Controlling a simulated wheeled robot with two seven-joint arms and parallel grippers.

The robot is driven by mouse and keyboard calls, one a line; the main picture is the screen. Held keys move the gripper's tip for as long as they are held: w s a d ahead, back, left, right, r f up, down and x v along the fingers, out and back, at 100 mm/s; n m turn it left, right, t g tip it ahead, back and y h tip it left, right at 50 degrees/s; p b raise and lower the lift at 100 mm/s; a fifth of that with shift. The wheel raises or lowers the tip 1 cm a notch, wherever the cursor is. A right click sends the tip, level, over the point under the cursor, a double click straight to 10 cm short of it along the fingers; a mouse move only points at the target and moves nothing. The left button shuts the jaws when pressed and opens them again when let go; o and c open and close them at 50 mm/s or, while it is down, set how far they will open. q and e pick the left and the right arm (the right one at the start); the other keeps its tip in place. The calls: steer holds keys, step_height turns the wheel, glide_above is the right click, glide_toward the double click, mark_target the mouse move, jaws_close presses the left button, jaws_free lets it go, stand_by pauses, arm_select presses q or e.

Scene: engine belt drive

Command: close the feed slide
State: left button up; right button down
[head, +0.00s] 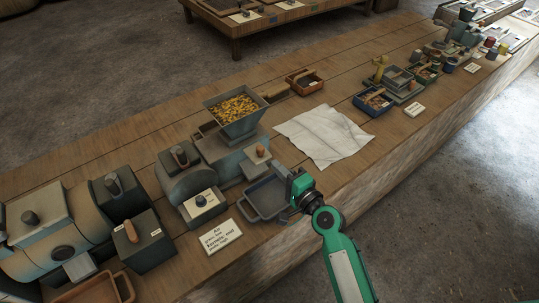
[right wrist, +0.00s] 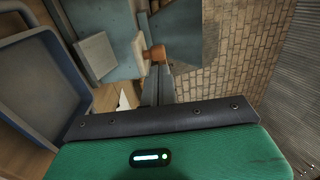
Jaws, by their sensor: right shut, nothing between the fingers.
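The mill (head: 228,150) stands on the bench with a square hopper (head: 237,108) of yellow grain on top. A wooden knob (head: 260,149) sits on a small grey plate at the mill's right side and seems to belong to the feed slide. It also shows in the right wrist view (right wrist: 154,53), just beyond my fingertips. My right gripper (head: 294,178) is shut and empty, in front and to the right of the knob. Contact between fingers and knob cannot be told. How far the slide is out is unclear. My left gripper is not in view.
A blue-grey tray (head: 266,198) lies beside and below my right gripper. A white cloth (head: 325,135) lies to the right of the mill. A label card (head: 222,237) and a small box (head: 205,204) stand in front. Other machines crowd the left.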

mark_target(263, 151)
steer(key=shift+p+x, duration=0.4)
steer(key=shift+x, duration=1.9)
steer(key=x, duration=0.3)
steer(key=shift+w+a+b, duration=0.2)
steer(key=shift+w+b, duration=0.1)
steer(key=shift+w, duration=0.05)
steer(key=shift+r, duration=0.15)
